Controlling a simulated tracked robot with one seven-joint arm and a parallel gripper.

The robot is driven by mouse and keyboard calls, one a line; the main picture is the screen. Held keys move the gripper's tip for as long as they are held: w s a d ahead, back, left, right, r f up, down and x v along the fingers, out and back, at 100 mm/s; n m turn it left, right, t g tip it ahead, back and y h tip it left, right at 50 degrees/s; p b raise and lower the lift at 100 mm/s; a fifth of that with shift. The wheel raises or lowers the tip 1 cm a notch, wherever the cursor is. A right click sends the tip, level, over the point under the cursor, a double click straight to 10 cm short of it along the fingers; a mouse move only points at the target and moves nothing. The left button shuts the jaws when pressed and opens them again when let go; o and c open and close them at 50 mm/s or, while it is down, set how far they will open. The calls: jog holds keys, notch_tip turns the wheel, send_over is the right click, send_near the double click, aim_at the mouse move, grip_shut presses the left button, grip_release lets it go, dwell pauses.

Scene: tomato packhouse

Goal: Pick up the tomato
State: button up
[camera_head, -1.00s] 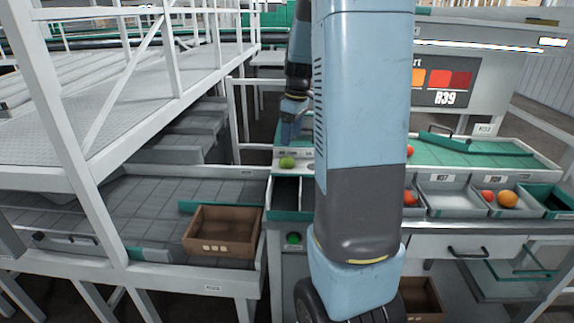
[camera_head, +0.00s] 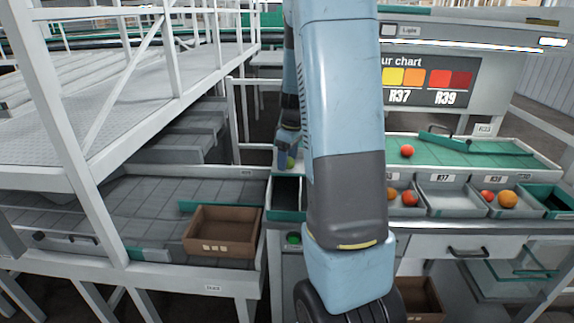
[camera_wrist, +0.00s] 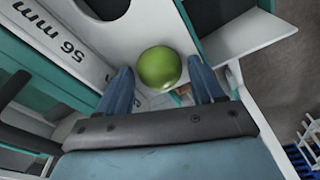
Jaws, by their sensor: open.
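A green tomato (camera_wrist: 159,67) sits on a pale surface beside the "56 mm" lettering in the wrist view. It also shows in the head view (camera_head: 291,163), partly covered by my gripper. My gripper (camera_wrist: 162,84) is open, with its two blue fingers on either side of the tomato's near edge. I cannot tell whether either finger touches it. In the head view my gripper (camera_head: 288,158) points down at the tomato, and my arm hides much of the area to its right.
A red tomato (camera_head: 407,151) lies on the green sorting surface (camera_head: 455,153). Grey bins, one empty (camera_head: 447,198), others with red and orange tomatoes, stand at the right. A dark green-edged bin (camera_head: 286,191) is just in front of the green tomato. A brown crate (camera_head: 222,249) stands left.

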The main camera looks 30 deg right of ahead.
jog(key=shift+c, duration=0.5)
jog(key=c, duration=0.4)
jog(key=shift+r, duration=0.1)
